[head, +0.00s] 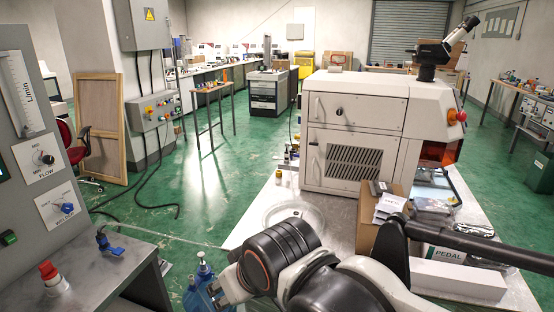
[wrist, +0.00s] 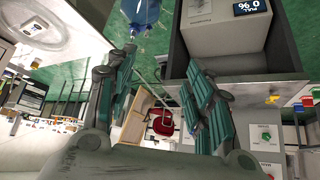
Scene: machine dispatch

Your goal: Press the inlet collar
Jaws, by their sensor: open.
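A blue bottle (head: 200,296) with white fittings (head: 202,262) on its top stands at the bottom of the head view, partly hidden by my arm. A blue bottle-like body also shows at the top edge of the wrist view (wrist: 141,10), beyond my fingertips. I cannot make out for certain which part is the inlet collar. My gripper (wrist: 160,64) is open in the wrist view, its teal-padded fingers wide apart with nothing between them. It appears apart from the blue body. In the head view my arm hides most of the gripper.
A grey panel (head: 22,175) with flow and selector knobs stands at the left above a bench (head: 95,270). The bench carries a red-and-white fitting (head: 52,278) and a blue valve (head: 108,242). A white machine (head: 352,132) and boxes stand on the right table. Green floor lies open between.

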